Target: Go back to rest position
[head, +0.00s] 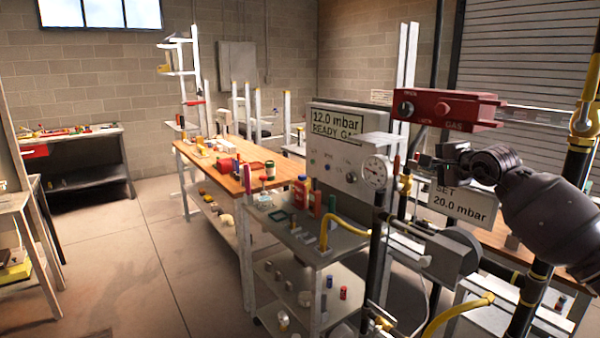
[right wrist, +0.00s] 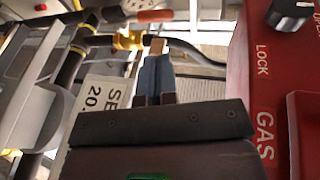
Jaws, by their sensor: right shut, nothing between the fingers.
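My right arm comes in from the right edge of the head view. My right gripper (head: 425,168) is beside the test rig, just below the red GAS box (head: 445,108). In the right wrist view my right gripper (right wrist: 157,48) has its fingers together with nothing between them. The red GAS box (right wrist: 262,100) fills the right side of that view, close to the gripper, with a black knob (right wrist: 290,12) at its top. I cannot tell if they touch. My left gripper is not in view.
A white panel (head: 340,150) reading 12.0 mbar, a gauge (head: 376,171), a SET 20.0 mbar sign (head: 460,205) and pipes with yellow fittings (head: 585,120) crowd around the gripper. A grey cart (head: 290,240) and wooden bench (head: 265,160) stand left. Open floor (head: 120,270) lies further left.

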